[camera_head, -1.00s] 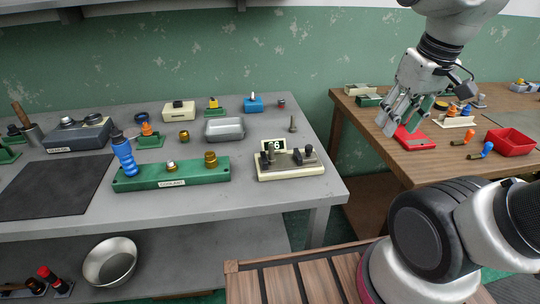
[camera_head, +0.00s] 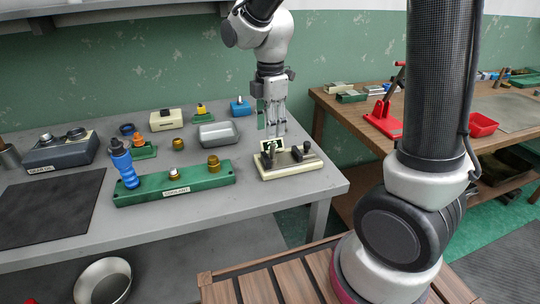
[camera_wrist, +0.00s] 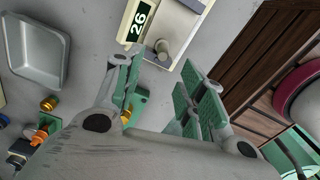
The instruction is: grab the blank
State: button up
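No label marks the blank; a plain grey steel pin (camera_wrist: 163,48) may be it. In the head view my gripper (camera_head: 272,125) points down behind the fixture (camera_head: 290,165), close above the grey bench.
A grey tray (camera_head: 218,134) lies left of my gripper, and it also shows in the wrist view (camera_wrist: 35,55). A green COOLANT block (camera_head: 205,180) and a blue bottle (camera_head: 124,163) stand further left. A wooden bench (camera_head: 330,100) with a red bin (camera_head: 483,124) is at right.

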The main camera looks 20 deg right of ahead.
aim_at(273, 145)
jog(key=f, duration=0.7)
jog(key=shift+d, duration=0.35)
grip_shut()
